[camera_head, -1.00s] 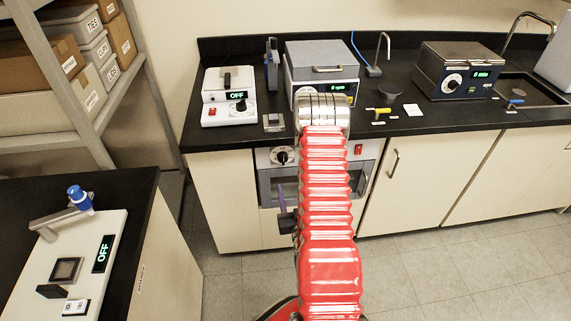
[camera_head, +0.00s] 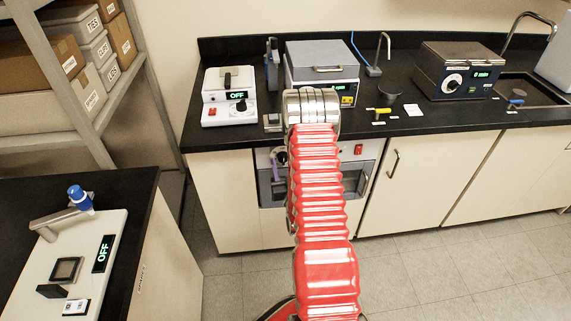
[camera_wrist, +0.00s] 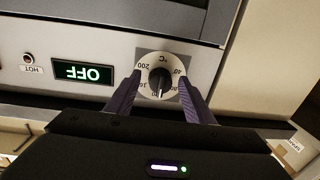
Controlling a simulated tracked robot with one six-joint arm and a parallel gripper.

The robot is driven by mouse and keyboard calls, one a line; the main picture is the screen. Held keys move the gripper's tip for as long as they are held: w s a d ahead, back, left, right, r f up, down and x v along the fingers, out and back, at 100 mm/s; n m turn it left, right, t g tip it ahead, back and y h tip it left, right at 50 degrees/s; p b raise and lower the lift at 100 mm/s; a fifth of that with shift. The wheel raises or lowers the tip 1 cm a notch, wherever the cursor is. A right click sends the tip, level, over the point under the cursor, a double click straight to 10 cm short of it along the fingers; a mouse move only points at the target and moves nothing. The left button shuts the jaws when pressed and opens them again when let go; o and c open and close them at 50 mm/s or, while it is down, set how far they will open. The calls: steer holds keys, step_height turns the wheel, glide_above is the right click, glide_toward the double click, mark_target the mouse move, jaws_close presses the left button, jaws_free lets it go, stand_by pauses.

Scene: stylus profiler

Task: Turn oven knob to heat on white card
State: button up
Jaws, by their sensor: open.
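The oven (camera_head: 320,195) is set under the black counter, with its black knob (camera_wrist: 160,80) on a round white dial marked in °C. In the wrist view the picture is turned over and the oven's display (camera_wrist: 83,73) reads OFF. My gripper (camera_wrist: 160,76) is open, its two purple fingers flanking the dial with the knob between them. I cannot tell whether they touch the knob. In the head view my arm hides part of the oven front and the knob shows only partly. A white card (camera_head: 412,110) lies on the counter; its writing is too small to read.
A white hot plate (camera_head: 229,100) showing OFF, a grey-lidded device (camera_head: 322,62) and a dark blue bath (camera_head: 459,72) stand on the counter. A red switch (camera_head: 358,149) is on the oven panel. A side bench (camera_head: 143,190) is at the left; the floor at right is clear.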

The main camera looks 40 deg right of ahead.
steer(key=shift+c, duration=0.6)
steer(key=c, duration=0.9)
steer(key=shift+d+n, duration=0.1)
steer(key=shift+n, duration=1.2)
steer(key=o, duration=1)
